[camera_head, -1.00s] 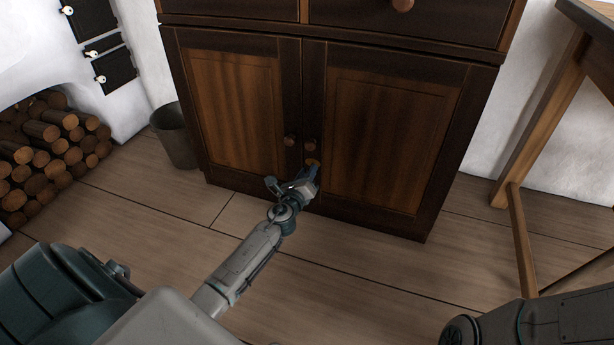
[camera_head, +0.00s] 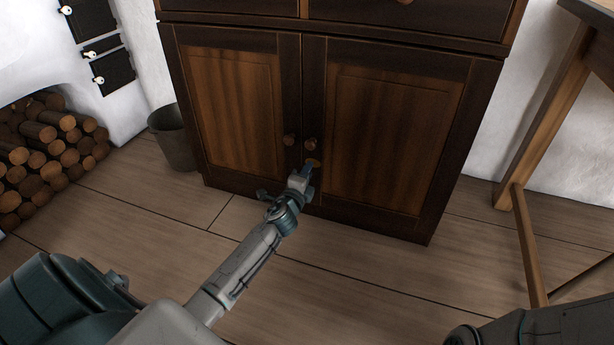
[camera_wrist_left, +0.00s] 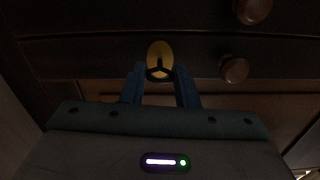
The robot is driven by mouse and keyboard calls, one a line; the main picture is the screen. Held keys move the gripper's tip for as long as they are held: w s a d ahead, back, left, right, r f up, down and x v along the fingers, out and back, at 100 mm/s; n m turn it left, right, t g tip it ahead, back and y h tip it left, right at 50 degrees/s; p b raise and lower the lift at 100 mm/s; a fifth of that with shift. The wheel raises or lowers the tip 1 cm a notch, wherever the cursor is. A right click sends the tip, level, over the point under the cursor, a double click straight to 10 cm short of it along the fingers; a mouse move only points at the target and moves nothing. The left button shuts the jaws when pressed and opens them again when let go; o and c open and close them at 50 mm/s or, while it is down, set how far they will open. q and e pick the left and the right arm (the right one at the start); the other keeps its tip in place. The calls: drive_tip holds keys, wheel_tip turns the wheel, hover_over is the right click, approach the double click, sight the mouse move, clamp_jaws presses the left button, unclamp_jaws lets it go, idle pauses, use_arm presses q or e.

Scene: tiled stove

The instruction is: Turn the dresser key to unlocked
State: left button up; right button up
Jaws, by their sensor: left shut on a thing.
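The dark wooden dresser (camera_head: 390,150) stands ahead with its two lower doors shut. The dark key (camera_wrist_left: 158,73) sticks out of this plate in the left wrist view, between my blue fingers. My left gripper (camera_head: 306,170) is at the plate and shut on the key; its fingers also show in the left wrist view (camera_wrist_left: 160,84). The head view hides the key behind the gripper. My right gripper is out of view.
A grey bucket (camera_head: 174,140) stands left of the dresser, by the stacked logs (camera_head: 45,150). A wooden table leg (camera_head: 540,110) is at the right. The floor before the dresser is clear.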

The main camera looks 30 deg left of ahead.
use_arm(q)
drive_tip(key=shift+o, duration=0.2)
drive_tip(key=shift+n, duration=0.7)
drive_tip(key=shift+c, duration=0.2)
drive_tip(key=o, duration=1)
drive_tip(key=p+v, duration=0.1)
drive_tip(key=v, duration=1)
